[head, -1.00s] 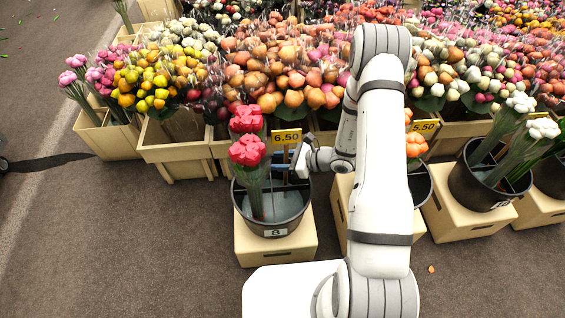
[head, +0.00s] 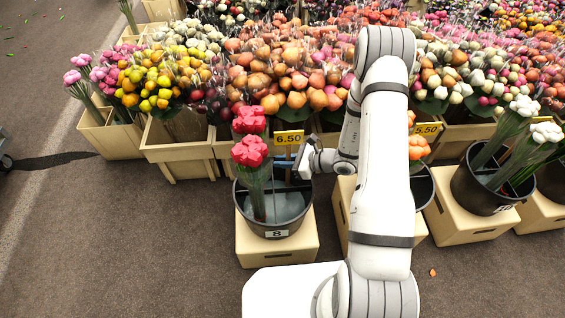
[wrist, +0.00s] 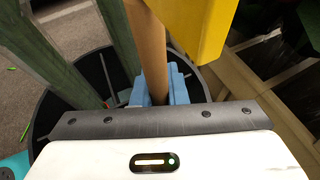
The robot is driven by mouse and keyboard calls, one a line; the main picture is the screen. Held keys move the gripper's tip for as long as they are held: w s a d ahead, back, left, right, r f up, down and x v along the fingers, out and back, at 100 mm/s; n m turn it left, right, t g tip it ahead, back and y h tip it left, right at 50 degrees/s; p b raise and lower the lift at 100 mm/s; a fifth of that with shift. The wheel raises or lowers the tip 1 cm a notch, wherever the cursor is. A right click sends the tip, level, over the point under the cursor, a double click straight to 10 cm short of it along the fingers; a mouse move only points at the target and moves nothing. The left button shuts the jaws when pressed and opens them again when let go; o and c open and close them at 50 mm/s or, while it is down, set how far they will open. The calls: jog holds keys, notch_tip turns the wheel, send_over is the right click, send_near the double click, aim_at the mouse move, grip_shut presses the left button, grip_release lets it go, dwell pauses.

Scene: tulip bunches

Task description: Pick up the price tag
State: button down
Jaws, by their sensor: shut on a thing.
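The price tag (head: 288,138) is a yellow card reading 6.50 on a wooden stick. It stands upright at the back of the black bucket numbered 8 (head: 276,234). In the wrist view the yellow card (wrist: 205,22) is at the top, and its stick (wrist: 150,50) runs down between the blue finger pads. My gripper (wrist: 160,88) is shut on the stick below the card. In the head view my gripper (head: 299,165) reaches in from the right at the bucket's rim. The stick's lower end is hidden.
Red tulip bunches (head: 250,150) stand in the same bucket, left of the tag; their green stems (wrist: 120,50) are close to my gripper. The bucket sits on a beige crate (head: 277,250). Another tag reading 5.50 (head: 427,129) stands to the right. Flower crates fill the back.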

jog(key=shift+r, duration=0.15)
notch_tip(320, 180, up, 28)
jog(key=p, duration=0.8)
jog(key=w+d+f+m+t+h, duration=0.3)
jog(key=d+m+t+h, duration=0.3)
jog(key=d, duration=0.3)
jog(key=shift+w+d+m+t, duration=0.25)
jog(key=shift+w+m+t, duration=0.15)
jog(key=shift+m, duration=0.5)
